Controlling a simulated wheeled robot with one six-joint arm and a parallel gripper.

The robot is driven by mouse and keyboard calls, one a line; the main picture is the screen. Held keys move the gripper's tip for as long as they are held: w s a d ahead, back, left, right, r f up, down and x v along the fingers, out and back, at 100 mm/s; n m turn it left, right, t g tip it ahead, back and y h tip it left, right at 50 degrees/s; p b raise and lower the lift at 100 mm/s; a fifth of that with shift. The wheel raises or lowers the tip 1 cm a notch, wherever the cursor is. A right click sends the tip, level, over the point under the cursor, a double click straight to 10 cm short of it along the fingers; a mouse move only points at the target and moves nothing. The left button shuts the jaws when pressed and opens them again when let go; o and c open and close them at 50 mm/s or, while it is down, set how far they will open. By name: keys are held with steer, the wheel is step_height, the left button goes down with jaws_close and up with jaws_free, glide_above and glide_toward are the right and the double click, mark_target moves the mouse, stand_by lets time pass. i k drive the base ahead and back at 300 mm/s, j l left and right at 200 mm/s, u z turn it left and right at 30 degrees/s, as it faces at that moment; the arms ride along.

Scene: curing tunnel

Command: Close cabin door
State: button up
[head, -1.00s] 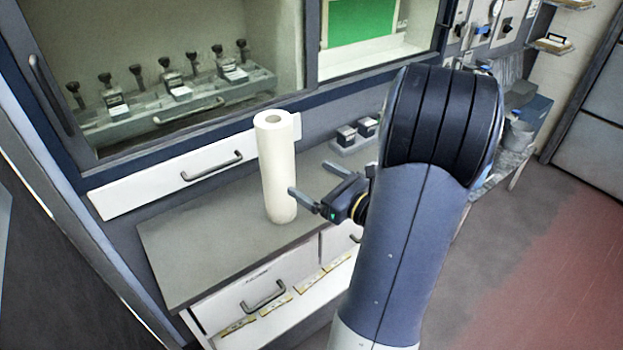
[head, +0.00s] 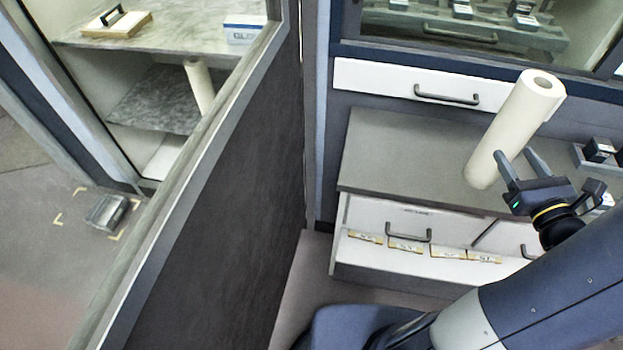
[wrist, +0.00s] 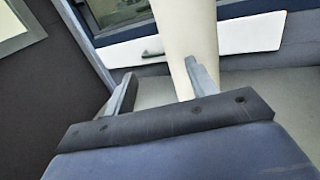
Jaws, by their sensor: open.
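The cabin door (head: 225,225) fills the left-centre of the head view, with a dark lower panel and a pale-framed glass upper part. It stands open, swung out toward me beside the workbench. Its dark panel also shows at the left edge of the wrist view (wrist: 45,95). My gripper (head: 518,165) is open, well to the right of the door, above the bench. A tall white roll (head: 515,125) is just beyond the fingers. In the wrist view my gripper (wrist: 160,85) has the roll (wrist: 184,30) behind its right finger; I cannot tell whether they touch.
The grey bench (head: 385,150) has a drawer (head: 380,222) with labelled strips below it. A white drawer front (head: 385,80) with a handle is above the bench. Through the door glass show shelves (head: 150,100) and a small grey object (head: 107,212) on the floor.

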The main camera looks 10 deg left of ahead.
mark_target(208, 263)
steer(key=u, duration=1.55)
steer(key=k+j+u, duration=0.25)
steer(key=k, duration=0.4)
steer(key=l, duration=0.1)
